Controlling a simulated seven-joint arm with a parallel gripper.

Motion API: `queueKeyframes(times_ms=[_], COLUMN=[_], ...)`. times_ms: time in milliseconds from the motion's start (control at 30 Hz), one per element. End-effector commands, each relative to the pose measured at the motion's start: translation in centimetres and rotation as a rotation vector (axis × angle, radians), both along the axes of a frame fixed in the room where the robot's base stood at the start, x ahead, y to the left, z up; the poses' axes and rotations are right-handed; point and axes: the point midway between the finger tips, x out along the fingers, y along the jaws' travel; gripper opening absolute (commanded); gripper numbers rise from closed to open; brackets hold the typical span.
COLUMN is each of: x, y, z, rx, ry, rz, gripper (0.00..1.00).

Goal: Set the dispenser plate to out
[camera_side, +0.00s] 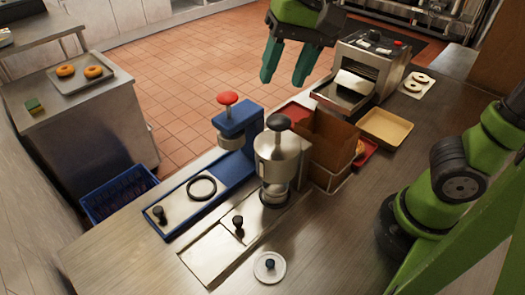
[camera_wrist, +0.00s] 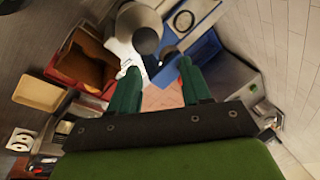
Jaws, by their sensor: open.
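A silver dispenser (camera_side: 280,158) with a black top knob stands at the middle of the counter; it also shows in the wrist view (camera_wrist: 140,28). In front of it lies a flat metal plate (camera_side: 212,254) in a track, with an upright black knob (camera_side: 238,222). I cannot tell how far the plate is slid out. Beside it, a blue-framed press (camera_side: 238,120) with a red knob has its own metal plate with a black knob (camera_side: 160,213). My gripper (camera_side: 282,80) is open and empty, high behind the dispenser; its fingers also show in the wrist view (camera_wrist: 158,68).
A black ring (camera_side: 202,188) lies on the blue-framed base. A white disc with a knob (camera_side: 269,272) lies at the counter front. A brown box (camera_side: 327,146), a tan tray (camera_side: 387,124) and a toaster (camera_side: 362,75) stand right of the dispenser. A blue crate (camera_side: 118,193) is left.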

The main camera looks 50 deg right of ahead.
Motion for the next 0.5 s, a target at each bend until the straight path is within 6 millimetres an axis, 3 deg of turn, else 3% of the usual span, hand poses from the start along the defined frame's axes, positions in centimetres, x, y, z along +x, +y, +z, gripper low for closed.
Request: queueKeyframes(times_ms=[100,500], x=[0.7,0.6], y=[3.6,11.3], z=[-0.3,-1.8], rx=[-0.033,-0.143], ry=[0.092,0.233], rz=[-0.047,-0.204], gripper=[0.48,0.48])
